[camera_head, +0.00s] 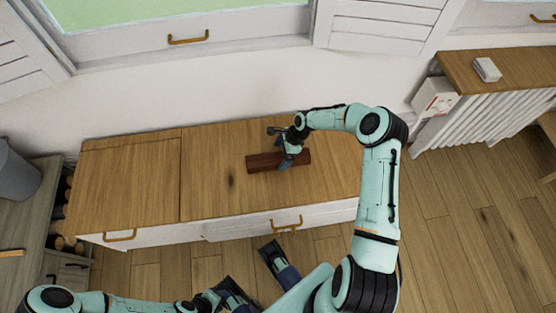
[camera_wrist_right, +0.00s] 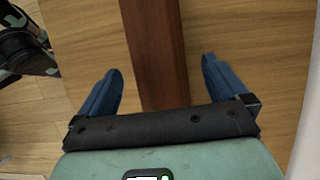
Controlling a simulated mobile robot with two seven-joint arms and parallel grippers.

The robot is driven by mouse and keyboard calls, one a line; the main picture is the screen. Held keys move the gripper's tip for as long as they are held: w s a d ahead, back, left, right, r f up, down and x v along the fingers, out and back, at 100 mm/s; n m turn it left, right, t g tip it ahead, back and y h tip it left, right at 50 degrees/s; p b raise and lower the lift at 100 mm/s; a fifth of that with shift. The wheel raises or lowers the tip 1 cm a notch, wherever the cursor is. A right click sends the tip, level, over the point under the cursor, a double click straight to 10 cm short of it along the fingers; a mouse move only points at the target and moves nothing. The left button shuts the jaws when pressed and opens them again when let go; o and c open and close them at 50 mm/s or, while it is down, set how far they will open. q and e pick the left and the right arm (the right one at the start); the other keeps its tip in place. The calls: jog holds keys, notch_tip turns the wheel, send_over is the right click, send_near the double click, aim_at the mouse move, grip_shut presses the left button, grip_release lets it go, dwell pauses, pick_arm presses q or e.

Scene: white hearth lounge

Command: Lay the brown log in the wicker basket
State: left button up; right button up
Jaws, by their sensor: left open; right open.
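The brown log (camera_head: 262,163) lies on the wooden top of a low white cabinet (camera_head: 215,200). My right gripper (camera_head: 287,160) is over the log's right part, pointing down. In the right wrist view the log (camera_wrist_right: 157,50) runs between the two blue fingers of my open right gripper (camera_wrist_right: 162,80), with a gap on each side. My left gripper (camera_head: 252,273) is open and empty, low in front of the cabinet, above the floor. I see no wicker basket in either view.
A grey bucket (camera_head: 18,180) stands on a unit at the left, beside a shelf with stacked logs (camera_head: 62,215). A white wall and window are behind the cabinet. A radiator (camera_head: 480,118) is at the right. The cabinet top left of the log is clear.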

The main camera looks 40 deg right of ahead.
aim_at(280, 156)
jog(key=x, duration=0.4)
jog(key=shift+s+f+b, duration=0.15)
jog(key=shift+f+b, duration=0.15)
jog(key=shift+b, duration=0.1)
jog(key=c, duration=1.7)
jog(key=shift+r, duration=0.1)
jog(key=shift+c, duration=0.6)
jog(key=shift+r, duration=0.15)
